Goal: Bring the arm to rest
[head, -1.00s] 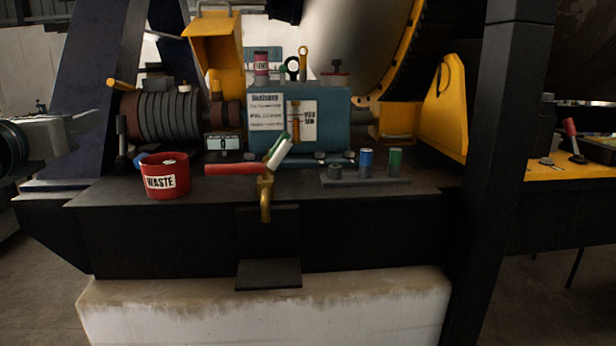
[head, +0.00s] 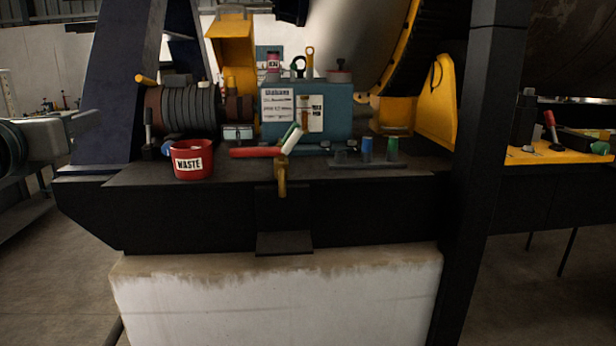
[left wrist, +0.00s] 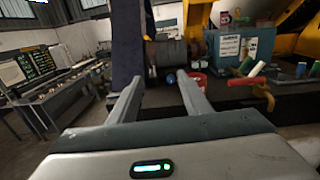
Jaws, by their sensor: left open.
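My left gripper (left wrist: 160,77) is open in the left wrist view, its two grey fingers spread with nothing between them. The fingers point towards the black bench and hang in the air, apart from everything on it. In the head view a grey part of my left arm (head: 52,137) comes in at the left edge, left of the bench; I cannot make out the fingers there. My right gripper is in neither view.
The black bench (head: 220,220) carries a red WASTE bucket (head: 193,160), a teal box (head: 340,105), a brass tap (head: 282,180) with a red handle and several small cylinders. A dark post (head: 478,150) stands at right. Open floor (head: 75,250) shows at lower left.

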